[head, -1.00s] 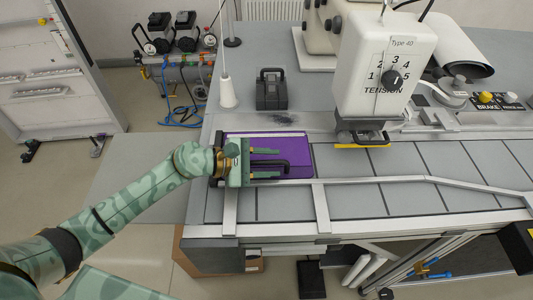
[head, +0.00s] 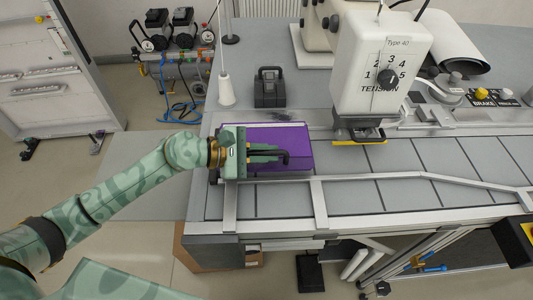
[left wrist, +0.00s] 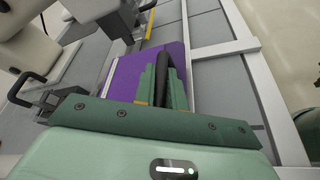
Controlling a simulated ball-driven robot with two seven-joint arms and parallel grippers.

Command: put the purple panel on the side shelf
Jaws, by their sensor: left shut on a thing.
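The purple panel (head: 294,138) is a flat plate with a black bar handle (head: 285,158), at the left end of the grey worktable. My left gripper (head: 268,154) is shut on that handle, above the panel. In the left wrist view, the green fingers (left wrist: 160,82) close on the black handle, with the purple panel (left wrist: 122,78) behind. I cannot tell whether the panel is clear of the table. A flat grey surface (head: 135,180), seemingly the side shelf, extends left of the table and is empty. My right gripper is not in view.
The white machine head (head: 384,65) marked "Tension" stands right of the panel. A metal rail (head: 400,176) runs along the table's front. A black block with a handle (head: 270,90) and a white cone (head: 226,90) stand behind the panel.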

